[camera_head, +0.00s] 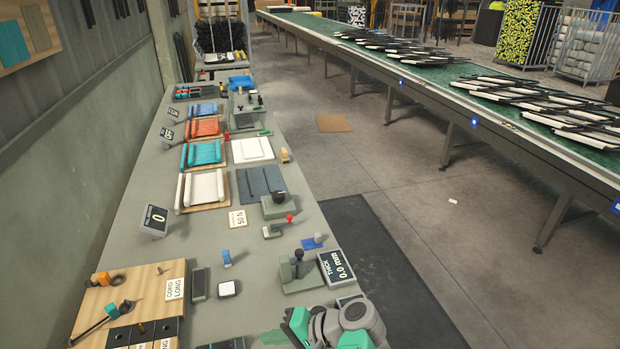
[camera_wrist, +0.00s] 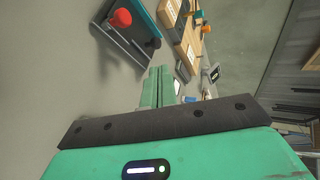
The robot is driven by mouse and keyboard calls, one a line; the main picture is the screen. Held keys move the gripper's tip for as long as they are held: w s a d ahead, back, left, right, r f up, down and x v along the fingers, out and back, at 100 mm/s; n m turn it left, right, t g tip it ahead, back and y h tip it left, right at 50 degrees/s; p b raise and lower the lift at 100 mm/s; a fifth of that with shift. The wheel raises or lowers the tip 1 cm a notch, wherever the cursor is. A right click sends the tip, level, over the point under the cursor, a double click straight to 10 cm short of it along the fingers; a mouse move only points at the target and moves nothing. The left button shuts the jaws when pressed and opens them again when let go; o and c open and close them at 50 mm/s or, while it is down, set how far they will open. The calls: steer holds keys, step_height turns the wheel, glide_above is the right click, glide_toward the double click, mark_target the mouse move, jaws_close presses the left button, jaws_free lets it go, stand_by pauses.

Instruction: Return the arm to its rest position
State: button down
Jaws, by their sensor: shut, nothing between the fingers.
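My arm (camera_head: 345,326), grey with green parts, shows at the bottom edge of the head view, low over the near right side of the workbench (camera_head: 215,275). My gripper (camera_wrist: 158,76) shows in the wrist view as two green fingers side by side, shut with nothing between them. The fingers stand apart from the things on the bench.
A thickness gauge with a display (camera_head: 336,268) stands just beyond my arm. A wooden cord board (camera_head: 145,290) lies at the near left. Lounger samples (camera_head: 204,188) line the bench farther back. A green conveyor (camera_head: 440,75) runs along the right; floor lies between.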

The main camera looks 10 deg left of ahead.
steer(key=w+d+r+t+h, duration=0.4)
steer(key=w+d+r+t, duration=0.1)
steer(key=d, duration=0.1)
steer(key=d+r+t+h, duration=0.2)
steer(key=d+r+t, duration=0.15)
steer(key=r, duration=0.65)
steer(key=d+r+t+h, duration=0.3)
steer(key=r+t, duration=0.1)
steer(key=r, duration=0.5)
steer(key=s+r+n+t+h+p, duration=0.15)
steer(key=s+r+t, duration=0.45)
steer(key=s+r, duration=0.75)
steer(key=s+r+t+h, duration=0.2)
steer(key=s+r+t, duration=0.4)
steer(key=s+r, duration=0.75)
steer(key=w+r+p, duration=0.3)
steer(key=r+p, duration=2.3)
steer(key=r, duration=0.3)
steer(key=shift+a+p, duration=0.35)
